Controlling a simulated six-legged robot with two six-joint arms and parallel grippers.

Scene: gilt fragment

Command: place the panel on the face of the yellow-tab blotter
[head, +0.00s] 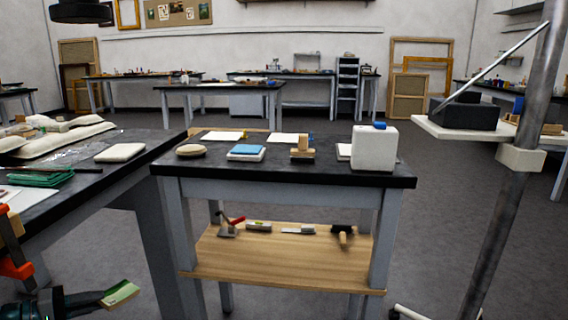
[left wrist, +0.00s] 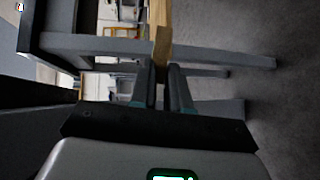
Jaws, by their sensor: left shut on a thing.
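My left gripper (head: 102,298) is low at the bottom left of the head view, shut on the panel (head: 121,293), a small piece with a green and pale face. In the left wrist view the gripper (left wrist: 161,72) grips the panel (left wrist: 160,28), seen edge-on as a tan strip. A pale flat sheet (head: 221,136) with a small yellow mark at its right end lies at the back left of the dark-topped table and looks like the yellow-tab blotter. The panel is well apart from it, below and left. My right gripper is not in view.
The dark-topped table (head: 280,180) also carries a round tan disc (head: 190,150), a blue-topped pad (head: 246,150), a wooden block (head: 302,152), another pale sheet (head: 287,139) and a white block (head: 374,150). A cluttered bench (head: 100,180) stands left. A metal pole (head: 510,190) stands right.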

